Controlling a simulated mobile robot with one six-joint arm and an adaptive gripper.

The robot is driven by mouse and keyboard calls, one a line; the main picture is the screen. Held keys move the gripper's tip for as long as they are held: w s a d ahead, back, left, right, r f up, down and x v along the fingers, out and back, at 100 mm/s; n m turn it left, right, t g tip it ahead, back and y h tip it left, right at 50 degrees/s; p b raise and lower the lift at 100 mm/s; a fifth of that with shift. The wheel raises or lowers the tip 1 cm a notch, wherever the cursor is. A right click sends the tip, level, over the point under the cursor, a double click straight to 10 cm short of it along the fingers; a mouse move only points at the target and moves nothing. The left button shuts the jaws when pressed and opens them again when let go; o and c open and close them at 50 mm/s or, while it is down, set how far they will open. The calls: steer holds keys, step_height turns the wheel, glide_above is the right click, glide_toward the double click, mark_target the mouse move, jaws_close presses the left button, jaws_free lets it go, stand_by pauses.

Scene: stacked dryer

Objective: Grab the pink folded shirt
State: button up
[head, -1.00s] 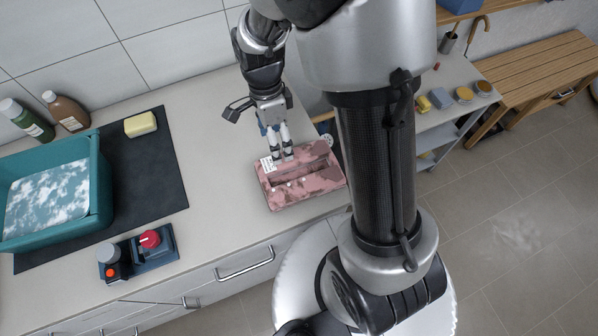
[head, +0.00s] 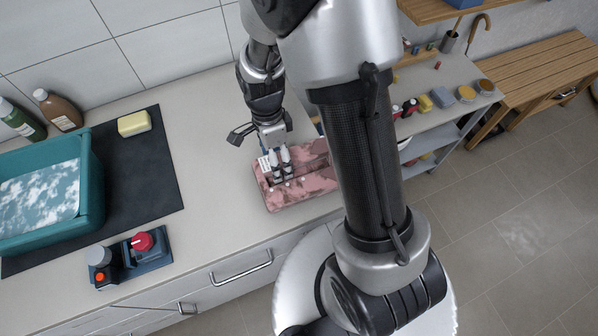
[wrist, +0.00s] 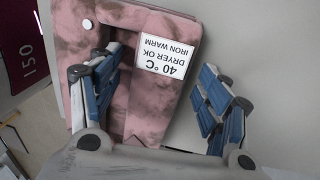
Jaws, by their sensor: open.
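The pink folded shirt (head: 315,187) lies on the light counter (head: 215,150) near its front edge, partly hidden by my arm. It is a mottled pink block with a long recess and pale buttons. In the wrist view the shirt (wrist: 100,45) carries a white care label (wrist: 165,57). My gripper (head: 282,176) is open and points down at the shirt. In the wrist view one finger of my gripper (wrist: 160,90) is over the recess and the other is beyond the shirt's outer edge, so the labelled strip lies between them. Contact cannot be told.
A teal basin (head: 95,190) with foamy water stands on a dark mat (head: 140,175) at the left, with a yellow block (head: 134,123) behind. A control box (head: 140,255) sits near the front edge. A tiled wall bounds the back. A shelf (head: 430,125) stands at the right.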

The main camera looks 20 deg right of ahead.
steer(key=shift+f, duration=0.3)
stand_by(0.5)
steer(key=c, duration=1.2)
